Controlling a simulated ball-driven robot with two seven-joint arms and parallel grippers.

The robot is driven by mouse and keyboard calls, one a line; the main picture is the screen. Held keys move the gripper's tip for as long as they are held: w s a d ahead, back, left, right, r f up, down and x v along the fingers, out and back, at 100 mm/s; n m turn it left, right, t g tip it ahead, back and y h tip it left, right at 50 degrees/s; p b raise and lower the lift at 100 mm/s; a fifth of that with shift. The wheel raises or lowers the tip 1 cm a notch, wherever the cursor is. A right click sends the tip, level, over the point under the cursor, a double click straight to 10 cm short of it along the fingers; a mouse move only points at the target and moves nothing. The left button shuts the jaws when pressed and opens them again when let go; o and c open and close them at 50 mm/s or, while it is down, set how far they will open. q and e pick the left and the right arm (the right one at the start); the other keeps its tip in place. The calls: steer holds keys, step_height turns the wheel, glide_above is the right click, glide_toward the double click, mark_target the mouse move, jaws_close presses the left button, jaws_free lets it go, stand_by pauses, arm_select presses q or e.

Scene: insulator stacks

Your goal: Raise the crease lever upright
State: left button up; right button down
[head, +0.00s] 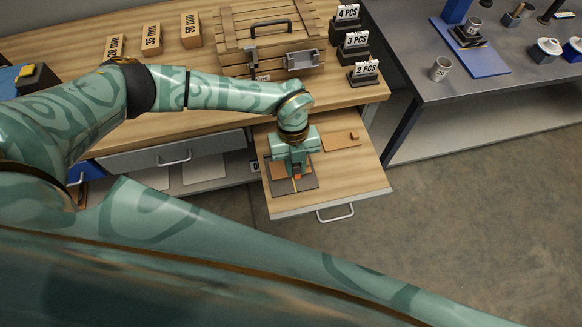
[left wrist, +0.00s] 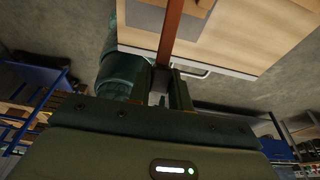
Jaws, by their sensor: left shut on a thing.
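My left gripper (head: 294,166) points down over the dark grey creasing board (head: 308,184) on the pulled-out drawer. In the left wrist view its fingers (left wrist: 161,88) are shut on the end of a long brown bar, which appears to be the crease lever (left wrist: 171,35). The bar runs from the fingers to the top of that view. In the head view the gripper hides most of the lever, so its exact tilt cannot be told. Orange-brown pieces and a thin yellow strip show on the board beside the gripper. My right gripper is out of view.
The drawer (head: 352,182) has a front handle (head: 335,214) and a tan plate (head: 341,140) on it. A wooden crate (head: 235,57), length blocks and black number stands (head: 363,75) stand on the bench behind. A grey table (head: 420,100) is at right. Open floor lies right of the drawer.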

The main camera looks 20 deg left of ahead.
arm_select(q)
steer(key=shift+w+a+r+p, duration=0.25)
steer(key=shift+w+r+p, duration=0.1)
steer(key=shift+r, duration=0.15)
steer(key=shift+w+a+r+p, duration=0.2)
steer(key=shift+w+r, duration=0.1)
steer(key=shift+r, duration=0.15)
steer(key=shift+w, duration=0.1)
steer(key=shift+a+r, duration=0.1)
steer(key=shift+w+a+r, duration=0.55)
steer(key=shift+w+r, duration=0.25)
steer(key=shift+w, duration=0.05)
steer(key=shift+w+a+r, duration=0.65)
steer(key=shift+w+r, duration=0.05)
steer(key=shift+w, duration=0.25)
